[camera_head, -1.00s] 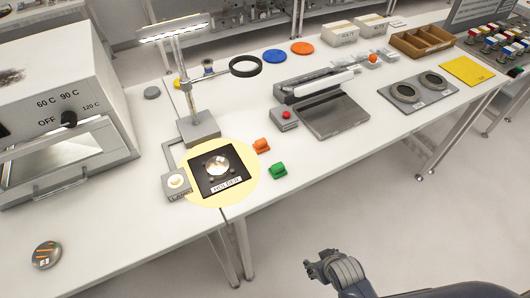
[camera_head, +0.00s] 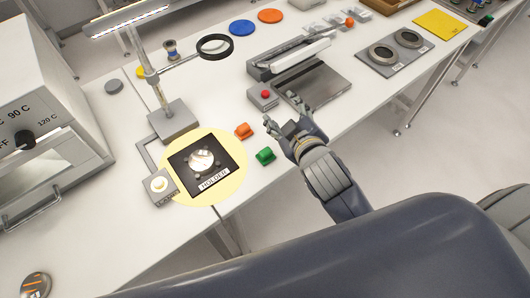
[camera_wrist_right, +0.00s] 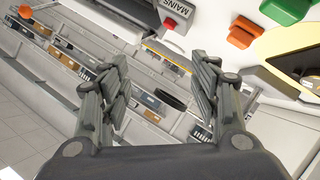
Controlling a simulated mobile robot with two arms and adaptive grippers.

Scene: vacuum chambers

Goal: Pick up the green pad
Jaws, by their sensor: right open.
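The green pad (camera_head: 265,156) is a small block on the white table, just right of the yellow lit circle. It also shows at the top right of the right wrist view (camera_wrist_right: 286,10). My right gripper (camera_head: 282,114) is open and empty, with its fingers spread, above the table edge to the right of the green pad and apart from it. In the right wrist view its two fingers (camera_wrist_right: 160,75) stand wide apart with nothing between them. My left gripper is not in view.
An orange pad (camera_head: 243,131) lies just behind the green pad. The black holder (camera_head: 180,166) sits on the lit circle to the left. A grey box with a red button (camera_head: 264,97) and a grey machine (camera_head: 310,82) stand behind my right gripper. A lamp base (camera_head: 174,121) stands left.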

